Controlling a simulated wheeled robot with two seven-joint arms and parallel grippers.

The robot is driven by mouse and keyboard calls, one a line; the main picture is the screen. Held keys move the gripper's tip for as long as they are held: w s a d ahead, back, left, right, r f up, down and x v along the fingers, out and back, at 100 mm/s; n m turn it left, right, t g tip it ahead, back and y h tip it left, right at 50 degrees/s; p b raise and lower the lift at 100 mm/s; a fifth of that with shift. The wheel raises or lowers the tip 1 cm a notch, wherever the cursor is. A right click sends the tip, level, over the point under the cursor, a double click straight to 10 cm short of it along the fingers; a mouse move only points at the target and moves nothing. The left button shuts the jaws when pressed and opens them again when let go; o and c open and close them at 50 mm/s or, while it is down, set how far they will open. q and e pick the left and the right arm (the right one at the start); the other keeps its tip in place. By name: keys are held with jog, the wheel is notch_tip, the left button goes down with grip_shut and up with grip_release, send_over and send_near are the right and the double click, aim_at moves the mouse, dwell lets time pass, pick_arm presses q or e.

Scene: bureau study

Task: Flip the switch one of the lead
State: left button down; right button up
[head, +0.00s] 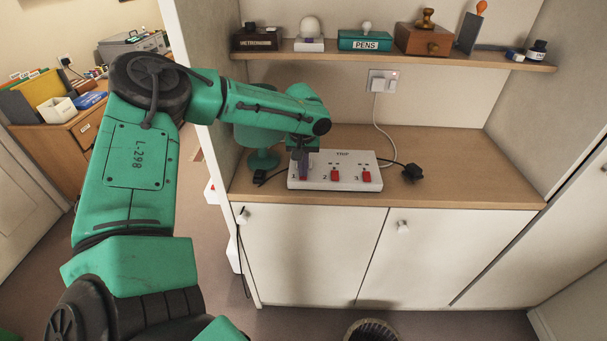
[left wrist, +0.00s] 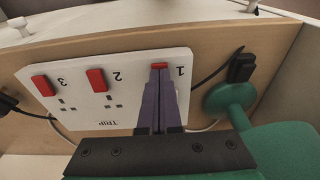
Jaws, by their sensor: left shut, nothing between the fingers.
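The white extension lead (head: 334,171) lies on the wooden counter, with red switches numbered 1, 2 and 3 along its front edge and "TRIP" printed on it. Switch one (left wrist: 159,66) is at the lead's left end in the head view, partly hidden by my fingers. My left gripper (head: 301,164) is shut and empty, its fingertips over or against switch one; I cannot tell if they touch. In the left wrist view the purple fingers (left wrist: 160,80) point at that switch. Switch two (head: 335,174) and switch three (head: 367,176) are clear. My right gripper is not in view.
A black plug (head: 411,172) lies right of the lead. A white cable runs to the wall socket (head: 382,82). A green round-based object (head: 262,160) stands left of the lead. The shelf (head: 400,57) above holds stamps and boxes. The counter's right side (head: 480,180) is free.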

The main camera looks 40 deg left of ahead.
pick_arm(q)
notch_tip(320, 180, up, 7)
jog(key=p, duration=0.5)
jog(key=shift+a, duration=0.1)
dwell(0.3)
